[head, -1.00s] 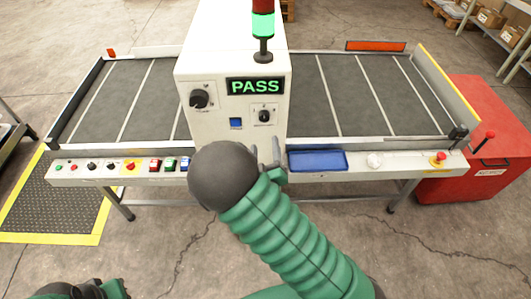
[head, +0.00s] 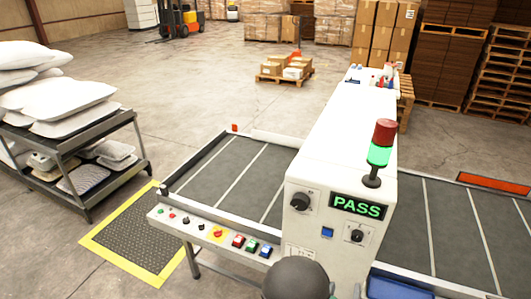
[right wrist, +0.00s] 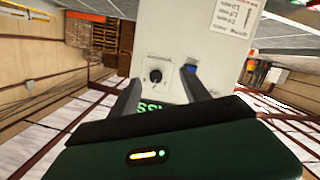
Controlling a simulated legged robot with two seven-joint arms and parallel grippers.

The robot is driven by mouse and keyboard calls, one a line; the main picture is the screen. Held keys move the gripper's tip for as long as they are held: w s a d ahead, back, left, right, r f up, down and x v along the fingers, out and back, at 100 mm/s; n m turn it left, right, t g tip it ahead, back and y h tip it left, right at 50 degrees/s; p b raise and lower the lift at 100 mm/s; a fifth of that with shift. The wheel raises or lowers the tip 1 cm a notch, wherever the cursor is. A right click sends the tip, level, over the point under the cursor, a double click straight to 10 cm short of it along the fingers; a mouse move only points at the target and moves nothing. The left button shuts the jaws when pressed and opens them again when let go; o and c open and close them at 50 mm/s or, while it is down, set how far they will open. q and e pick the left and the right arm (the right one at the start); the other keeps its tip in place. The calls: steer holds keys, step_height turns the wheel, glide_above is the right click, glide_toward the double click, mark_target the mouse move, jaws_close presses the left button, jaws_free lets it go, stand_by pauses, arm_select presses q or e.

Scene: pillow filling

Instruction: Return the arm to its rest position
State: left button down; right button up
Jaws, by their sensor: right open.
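In the head view the dark rounded part of my right arm (head: 295,278) shows at the bottom edge, in front of the white machine (head: 345,140). Most of that arm is below the frame. In the right wrist view my right gripper (right wrist: 160,76) has its two dark fingers spread apart with nothing between them. The machine's front panel (right wrist: 168,45) is beyond the fingers, with a black knob (right wrist: 156,76) and a blue button (right wrist: 190,69). The green sign is partly hidden behind the gripper. My left gripper is not in view.
A conveyor (head: 235,170) runs through the machine, with a row of buttons on its front rail (head: 210,235). A lit green lamp (head: 379,156) and a PASS sign (head: 358,206) show on the machine. A rack of white pillows (head: 75,145) stands left.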

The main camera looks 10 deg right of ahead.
steer(key=a+f+m+g+y, duration=0.1)
steer(key=a+f+g+y, duration=0.35)
steer(key=a+y, duration=0.2)
steer(key=s+r+n+g+y, duration=0.1)
steer(key=s+r+g, duration=0.2)
steer(key=s, duration=0.2)
steer(key=s+a+r+n+g+y, duration=0.1)
steer(key=s+r+g, duration=0.2)
steer(key=s, duration=0.2)
steer(key=shift+s+a+n+b, duration=0.15)
steer(key=shift+s+n+b, duration=0.1)
steer(key=shift+n+b, duration=0.05)
